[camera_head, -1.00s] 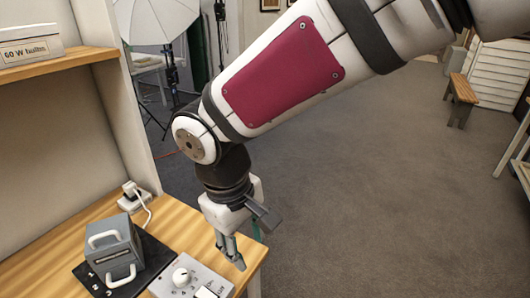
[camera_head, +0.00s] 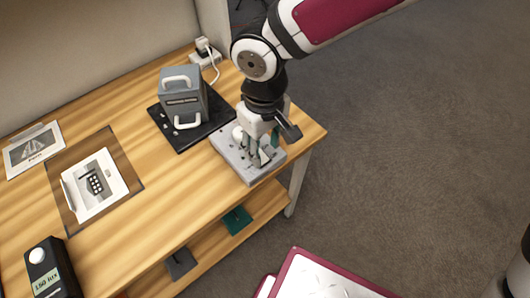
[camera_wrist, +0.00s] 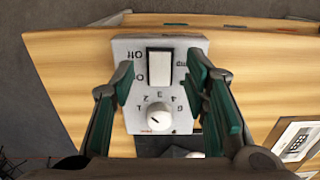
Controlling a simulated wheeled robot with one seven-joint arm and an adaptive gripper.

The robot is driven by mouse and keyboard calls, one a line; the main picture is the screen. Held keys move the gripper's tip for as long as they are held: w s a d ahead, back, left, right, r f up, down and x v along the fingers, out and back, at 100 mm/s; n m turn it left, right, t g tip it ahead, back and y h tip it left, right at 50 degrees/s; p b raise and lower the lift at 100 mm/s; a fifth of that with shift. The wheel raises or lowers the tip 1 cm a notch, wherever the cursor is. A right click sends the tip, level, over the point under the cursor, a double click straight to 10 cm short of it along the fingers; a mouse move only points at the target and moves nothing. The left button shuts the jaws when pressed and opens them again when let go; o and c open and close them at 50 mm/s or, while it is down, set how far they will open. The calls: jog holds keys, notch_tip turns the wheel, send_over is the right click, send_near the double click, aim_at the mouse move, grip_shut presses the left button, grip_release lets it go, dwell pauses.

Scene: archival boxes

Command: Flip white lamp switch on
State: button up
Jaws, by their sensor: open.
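The white lamp switch (camera_wrist: 159,68) is a white rocker in a dark frame on a grey control box (camera_wrist: 140,47). "Off" is printed at one end of its left side, and a partly hidden label at the other. In the head view the control box (camera_head: 233,160) sits near the table's right end, and my gripper (camera_head: 257,158) is right over it, partly hiding the switch. In the wrist view my gripper (camera_wrist: 162,76) is open and empty, with its green-padded fingers on either side of the switch. I cannot tell whether the fingertips touch the box.
A white dial knob (camera_wrist: 158,117) with numbers around it is on the same box. A grey device with white handles (camera_head: 183,98) stands on a black base to the left. Picture cards (camera_head: 95,185) and a black light meter (camera_head: 50,268) lie further left on the wooden table (camera_head: 140,215).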

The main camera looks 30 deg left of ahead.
aim_at(264, 160)
jog(key=shift+f, duration=1.85)
grip_shut()
